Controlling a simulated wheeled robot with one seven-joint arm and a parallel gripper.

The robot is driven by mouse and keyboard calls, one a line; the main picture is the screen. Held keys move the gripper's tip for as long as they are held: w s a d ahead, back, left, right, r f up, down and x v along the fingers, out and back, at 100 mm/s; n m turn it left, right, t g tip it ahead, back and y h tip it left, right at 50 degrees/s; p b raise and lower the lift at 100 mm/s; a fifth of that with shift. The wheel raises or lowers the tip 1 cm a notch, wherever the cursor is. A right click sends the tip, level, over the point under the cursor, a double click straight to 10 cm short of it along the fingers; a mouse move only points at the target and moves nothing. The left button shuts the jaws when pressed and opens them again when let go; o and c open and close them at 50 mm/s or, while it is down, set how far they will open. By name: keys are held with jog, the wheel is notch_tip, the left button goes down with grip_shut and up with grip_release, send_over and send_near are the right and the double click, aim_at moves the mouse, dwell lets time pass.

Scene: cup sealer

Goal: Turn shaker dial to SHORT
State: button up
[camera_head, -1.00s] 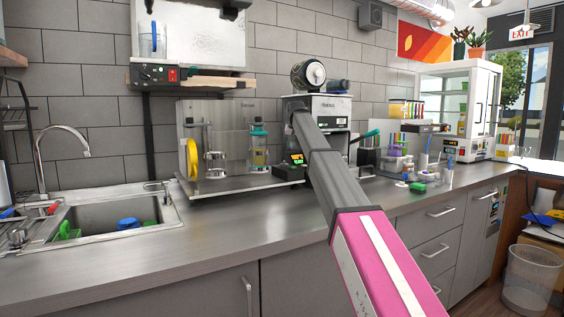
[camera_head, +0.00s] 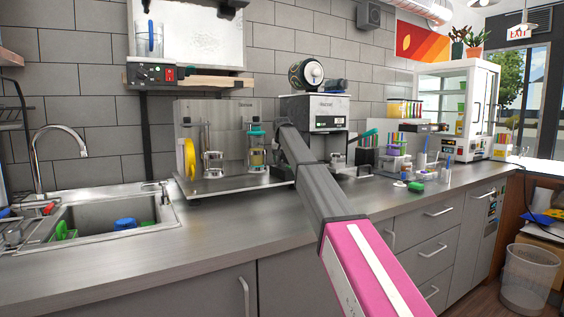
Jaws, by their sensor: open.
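A metal unit (camera_head: 232,118) with upright shaker cups stands on the counter left of centre. It holds a yellow disc (camera_head: 189,158), a clear cup (camera_head: 212,163) and a cup with a teal lid (camera_head: 256,155). A control panel (camera_head: 152,74) with small dials and a red switch sits under a clear container on the wall. I cannot tell which dial is the shaker dial, and no SHORT marking is legible. My arm reaches from the bottom right to the right edge of the metal unit. Its far end hides my gripper's fingers.
Cups and coloured bottles crowd the counter to the right. A sink (camera_head: 100,215) with a tap is at the left. The front strip of counter (camera_head: 210,230) is clear.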

jog(key=shift+w+f, duration=0.25)
jog(key=shift+f, duration=0.4)
jog(key=c, duration=0.8)
jog(key=n+y, duration=0.1)
jog(key=n, duration=0.3)
jog(key=shift+d+n+g+y, duration=0.15)
jog(key=shift+n+g+y, duration=0.15)
jog(key=shift+n+y, duration=0.1)
jog(key=n+g+y, duration=0.1)
jog(key=n, duration=0.3)
jog(key=shift+w+n, duration=0.15)
jog(key=shift+n, duration=0.15)
jog(key=n+g, duration=0.1)
jog(key=n, duration=0.1)
jog(key=n+y, duration=0.1)
jog(key=n, duration=0.1)
jog(key=shift+w+r+n+g, duration=0.1)
jog(key=shift+n+g, duration=0.2)
jog(key=shift+g, duration=0.1)
jog(key=shift+n+g, duration=0.8)
jog(key=shift+n, duration=1.2)
